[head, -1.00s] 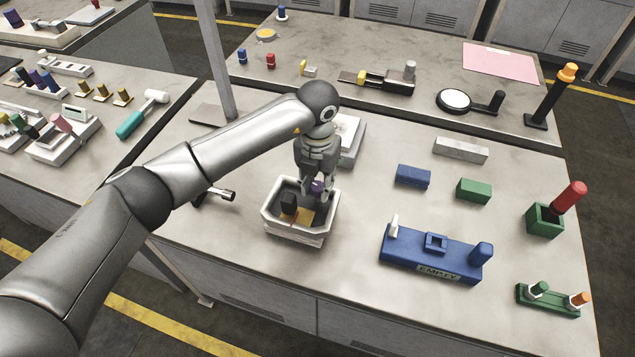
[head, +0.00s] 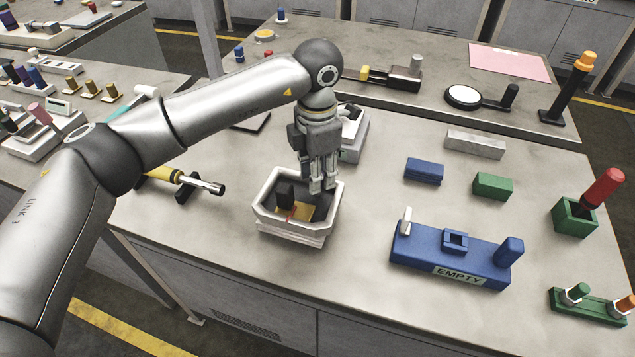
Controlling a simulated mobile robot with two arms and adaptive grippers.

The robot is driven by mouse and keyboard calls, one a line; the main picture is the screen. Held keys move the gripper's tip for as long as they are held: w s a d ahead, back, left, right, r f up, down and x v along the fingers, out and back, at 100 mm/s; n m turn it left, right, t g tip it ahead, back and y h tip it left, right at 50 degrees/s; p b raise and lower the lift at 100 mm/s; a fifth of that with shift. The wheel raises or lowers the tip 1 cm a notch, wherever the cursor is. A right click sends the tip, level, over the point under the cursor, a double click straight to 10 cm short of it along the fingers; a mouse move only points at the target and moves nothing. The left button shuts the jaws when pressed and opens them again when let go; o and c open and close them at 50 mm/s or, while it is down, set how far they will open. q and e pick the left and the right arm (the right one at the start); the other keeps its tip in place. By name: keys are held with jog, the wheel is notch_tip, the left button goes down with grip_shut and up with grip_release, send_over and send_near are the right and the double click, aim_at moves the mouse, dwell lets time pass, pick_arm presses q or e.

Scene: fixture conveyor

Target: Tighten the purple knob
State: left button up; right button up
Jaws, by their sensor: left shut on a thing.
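My left gripper (head: 322,188) points down into the right part of a white bin (head: 289,233) on the near bench. It is shut on the purple knob, which the fingers hide from view now; its purple showed between them a moment ago. A dark piece (head: 322,207) is just below the fingertips inside the bin. Another black block (head: 286,193) and a yellowish piece (head: 304,212) are also in the bin. I cannot tell whether the knob sits on the dark piece. My right gripper is not in view.
A yellow-handled tool (head: 190,180) lies left of the bin. A blue fixture marked EMPTY (head: 425,257) stands to the right, with a blue block (head: 424,171), green block (head: 493,186) and green holder (head: 574,218) beyond. Bench between bin and fixture is clear.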

pick_arm(q)
jog(key=shift+m+b, duration=0.9)
jog(key=shift+m, duration=0.2)
jog(key=o, duration=1)
jog(key=shift+r, duration=0.2)
notch_tip(320, 180, up, 12)
jog(key=shift+f, duration=0.15)
